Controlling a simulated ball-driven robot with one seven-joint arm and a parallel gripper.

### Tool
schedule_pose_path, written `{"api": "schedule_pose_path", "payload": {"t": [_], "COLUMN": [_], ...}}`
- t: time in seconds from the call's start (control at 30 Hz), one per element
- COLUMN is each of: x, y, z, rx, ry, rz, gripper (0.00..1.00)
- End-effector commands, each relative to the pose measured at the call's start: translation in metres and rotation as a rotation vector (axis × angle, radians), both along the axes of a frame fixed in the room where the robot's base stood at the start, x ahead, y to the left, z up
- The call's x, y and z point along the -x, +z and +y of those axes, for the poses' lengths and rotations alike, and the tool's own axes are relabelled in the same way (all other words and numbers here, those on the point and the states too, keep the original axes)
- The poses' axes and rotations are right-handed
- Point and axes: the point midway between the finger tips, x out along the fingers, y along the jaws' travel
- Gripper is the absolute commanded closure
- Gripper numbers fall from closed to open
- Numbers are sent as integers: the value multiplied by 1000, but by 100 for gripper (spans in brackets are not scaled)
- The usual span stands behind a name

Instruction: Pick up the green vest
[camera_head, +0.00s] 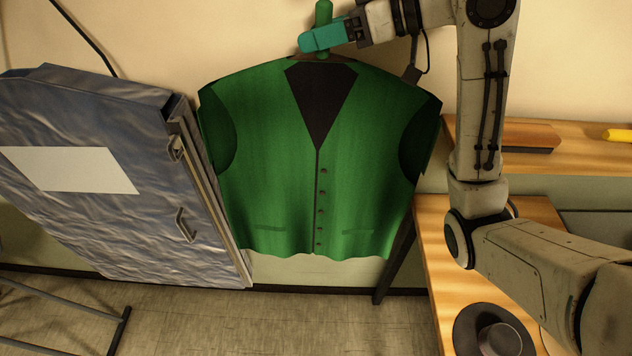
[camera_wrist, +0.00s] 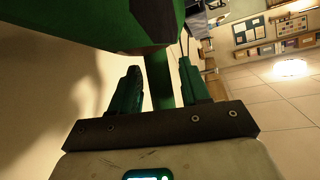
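The green vest (camera_head: 270,150) hangs upright against the wall in the middle of the head view, with a dark V-neck and a row of buttons. A green upright piece (camera_head: 323,14) rises above its neckline, like a hanger neck or peg. My gripper (camera_head: 309,41) is at this piece, just above the collar. In the wrist view my gripper (camera_wrist: 160,67) has its two teal fingers apart. A green bar (camera_wrist: 160,85) stands between them, with gaps showing beside it. Green cloth of the vest (camera_wrist: 70,18) fills the top left there. Finger contact is hard to tell.
A blue-grey crinkled garment bag or case (camera_head: 90,220) with a white label stands close on the left. A wooden shelf (camera_head: 580,155) and a wooden bench (camera_head: 435,250) with a dark hat (camera_head: 490,330) are on the right. The floor (camera_head: 330,325) below the vest is clear.

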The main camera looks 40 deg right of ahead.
Motion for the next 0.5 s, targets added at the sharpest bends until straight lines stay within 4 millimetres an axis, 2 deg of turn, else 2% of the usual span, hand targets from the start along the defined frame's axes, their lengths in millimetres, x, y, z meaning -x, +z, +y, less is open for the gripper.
{"api": "schedule_pose_path", "payload": {"t": [0.07, 0.43, 0.5], "x": [0, 0, 0], "y": [0, 0, 0], "z": [0, 0, 0], "rx": [0, 0, 0], "ry": [0, 0, 0], "rz": [0, 0, 0], "gripper": [62, 97, 100]}}
